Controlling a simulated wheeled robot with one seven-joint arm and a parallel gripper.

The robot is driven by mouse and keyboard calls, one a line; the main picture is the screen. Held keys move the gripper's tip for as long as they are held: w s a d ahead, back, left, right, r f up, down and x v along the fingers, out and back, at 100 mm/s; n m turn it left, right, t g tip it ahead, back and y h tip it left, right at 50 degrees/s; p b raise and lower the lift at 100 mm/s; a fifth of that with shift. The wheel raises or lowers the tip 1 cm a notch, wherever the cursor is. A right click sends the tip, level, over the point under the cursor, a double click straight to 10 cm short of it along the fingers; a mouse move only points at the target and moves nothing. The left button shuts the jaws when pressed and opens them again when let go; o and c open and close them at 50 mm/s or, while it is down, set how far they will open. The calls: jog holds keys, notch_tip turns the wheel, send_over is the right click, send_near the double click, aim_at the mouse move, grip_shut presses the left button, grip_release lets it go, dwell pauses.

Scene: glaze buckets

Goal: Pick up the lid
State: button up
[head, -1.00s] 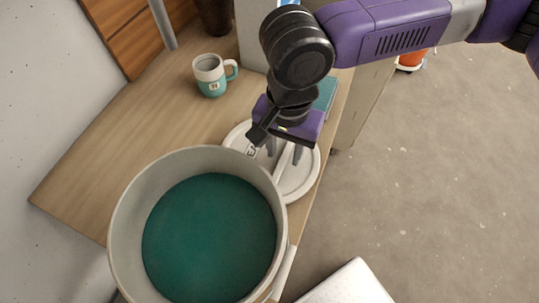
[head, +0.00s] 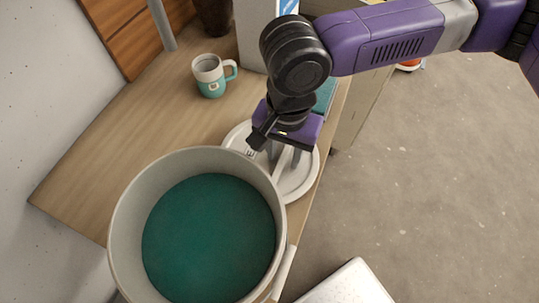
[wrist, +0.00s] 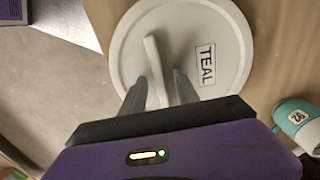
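The lid (head: 300,184) is a round white disc with a raised bar handle. It lies flat on the wooden table beside the bucket, partly hidden by the bucket and my gripper in the head view. In the wrist view the lid (wrist: 217,31) has a label reading TEAL, and its bar handle (wrist: 155,65) runs between my fingers. My gripper (head: 283,158) is over the lid, pointing down. In the wrist view my gripper (wrist: 160,88) is open, with one finger on each side of the handle. Contact with the handle cannot be told.
A large open bucket of teal glaze (head: 208,238) stands at the table's front. A teal and white mug (head: 210,76) stands behind it on the wooden table (head: 120,130). A box (head: 252,38) and a dark vase (head: 213,14) are at the back. Open floor lies right.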

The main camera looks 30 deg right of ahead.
grip_shut()
jog(key=shift+r, duration=0.2)
dwell(0.3)
